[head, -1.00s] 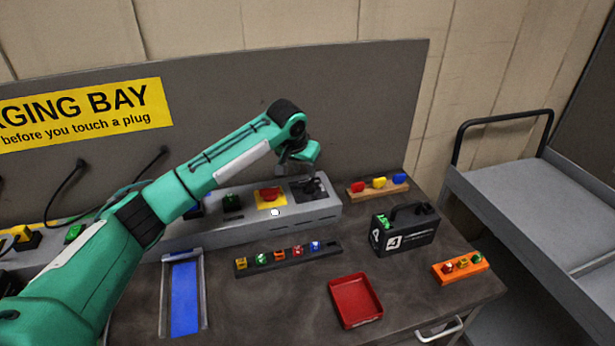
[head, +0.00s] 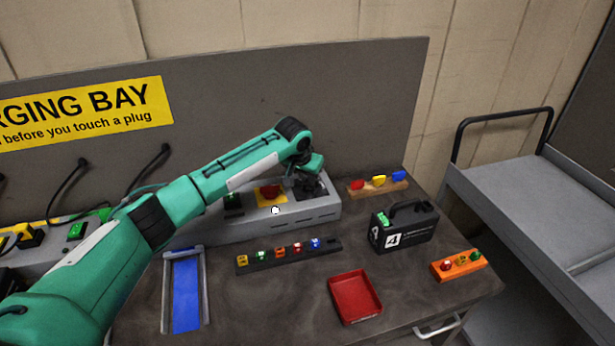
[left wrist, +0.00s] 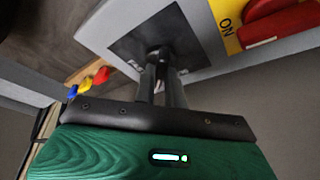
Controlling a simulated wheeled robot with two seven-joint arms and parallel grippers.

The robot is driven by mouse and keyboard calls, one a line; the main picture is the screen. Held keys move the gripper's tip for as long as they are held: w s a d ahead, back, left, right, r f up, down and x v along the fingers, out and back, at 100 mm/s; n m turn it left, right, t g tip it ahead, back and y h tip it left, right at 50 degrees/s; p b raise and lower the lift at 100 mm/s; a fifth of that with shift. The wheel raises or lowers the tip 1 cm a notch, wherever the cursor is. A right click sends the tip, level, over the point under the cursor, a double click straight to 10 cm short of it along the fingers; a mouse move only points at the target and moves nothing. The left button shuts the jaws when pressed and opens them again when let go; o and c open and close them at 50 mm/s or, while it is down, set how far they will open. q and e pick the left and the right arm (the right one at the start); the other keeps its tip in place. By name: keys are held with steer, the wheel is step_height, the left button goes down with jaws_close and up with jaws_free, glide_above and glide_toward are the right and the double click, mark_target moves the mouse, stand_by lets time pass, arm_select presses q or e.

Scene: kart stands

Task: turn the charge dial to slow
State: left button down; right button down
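The charge dial (left wrist: 158,52) is a dark knob on a dark square plate (left wrist: 195,50) in the left wrist view. In the head view that plate (head: 322,186) is at the right end of the grey console, and my arm largely hides the dial. My left gripper (head: 308,187) is down at the plate. In the left wrist view the fingers (left wrist: 160,68) reach to the dial, close together with a narrow gap behind the tips. Whether they press on the knob is unclear. The dial's setting cannot be read. My right gripper is not in view.
A red switch (head: 270,191) on a yellow plate sits just left of the dial on the console (head: 250,224). A black case (head: 405,232), a red tray (head: 355,298) and a rack of coloured pieces (head: 290,255) stand in front. A wooden block with coloured pieces (head: 378,188) is to the right.

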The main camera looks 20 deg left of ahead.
arm_select(q)
steer(key=shift+r+n+p, duration=0.15)
steer(key=shift+n+p, duration=0.15)
steer(key=shift+p, duration=0.35)
steer(key=n+p, duration=0.1)
steer(key=p, duration=0.1)
steer(key=n+y+p, duration=0.1)
steer(key=n+p, duration=0.1)
steer(key=p, duration=0.1)
steer(key=shift+d+r+n+y, duration=0.1)
steer(key=shift+d+n+y, duration=0.1)
steer(key=shift+n+y, duration=0.1)
steer(key=n+y+p, duration=0.1)
steer(key=n+p, duration=0.1)
steer(key=n, duration=0.1)
steer(key=shift+g, duration=0.3)
steer(key=shift+f+n+y+p, duration=0.2)
steer(key=shift+n+y+p, duration=0.2)
steer(key=shift+n+p, duration=0.3)
steer(key=shift+n, duration=0.3)
steer(key=c, duration=1.5)
jaws_free()
steer(key=shift+o, duration=0.2)
